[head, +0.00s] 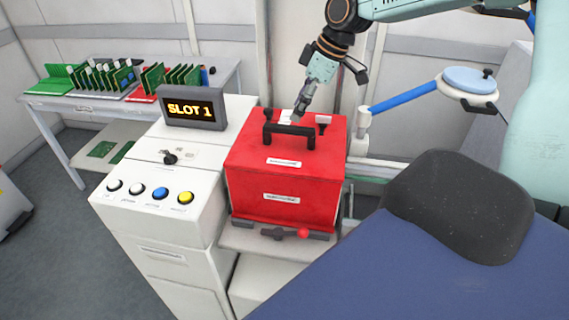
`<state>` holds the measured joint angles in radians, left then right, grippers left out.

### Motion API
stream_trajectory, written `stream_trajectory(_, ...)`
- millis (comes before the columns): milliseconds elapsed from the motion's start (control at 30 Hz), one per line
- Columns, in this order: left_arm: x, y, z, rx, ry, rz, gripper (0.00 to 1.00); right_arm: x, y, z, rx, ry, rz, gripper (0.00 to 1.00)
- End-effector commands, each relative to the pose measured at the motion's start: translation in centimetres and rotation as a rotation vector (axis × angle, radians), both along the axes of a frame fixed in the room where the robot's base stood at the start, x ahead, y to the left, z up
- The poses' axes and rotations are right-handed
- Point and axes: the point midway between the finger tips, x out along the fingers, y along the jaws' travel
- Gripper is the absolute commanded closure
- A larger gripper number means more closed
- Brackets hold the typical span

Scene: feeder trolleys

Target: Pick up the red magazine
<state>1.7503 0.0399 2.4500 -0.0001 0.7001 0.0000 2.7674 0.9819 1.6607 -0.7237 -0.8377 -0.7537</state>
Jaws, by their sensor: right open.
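The red magazine (286,172) is a red box with white labels and a black handle (288,133) on its top. It sits upright on a grey shelf beside the white control cabinet. My right gripper (299,112) comes down from above and points at the far side of the handle. It is open and holds nothing. I cannot tell whether its fingers touch the handle. My left gripper is not in view.
The white cabinet (160,235) carries a "SLOT 1" display (192,109) and several coloured buttons. A red knob (303,233) sits at the shelf's front. Behind left, a table (55,128) holds green boards in racks. A blue-topped surface (400,275) lies front right.

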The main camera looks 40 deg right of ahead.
Motion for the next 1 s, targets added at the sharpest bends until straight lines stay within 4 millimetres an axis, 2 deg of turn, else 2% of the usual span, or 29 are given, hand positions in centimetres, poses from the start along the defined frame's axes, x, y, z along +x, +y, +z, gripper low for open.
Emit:
stream_trajectory(367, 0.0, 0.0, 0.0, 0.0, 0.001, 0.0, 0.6, 0.0, 0.9, -3.1, 0.002, 0.004, 0.002, 0.49)
stream_trajectory(600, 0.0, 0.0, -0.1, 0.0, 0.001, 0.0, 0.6, 0.4, 1.8, -6.4, -0.001, 0.004, 0.001, 0.49)
stream_trajectory(700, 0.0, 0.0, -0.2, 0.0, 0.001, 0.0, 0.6, 0.8, 2.0, -7.2, 0.0, 0.003, 0.001, 0.49)
stream_trajectory(1000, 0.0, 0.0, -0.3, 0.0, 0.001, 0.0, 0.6, 1.3, 2.1, -7.4, -0.001, 0.001, 0.0, 0.49)
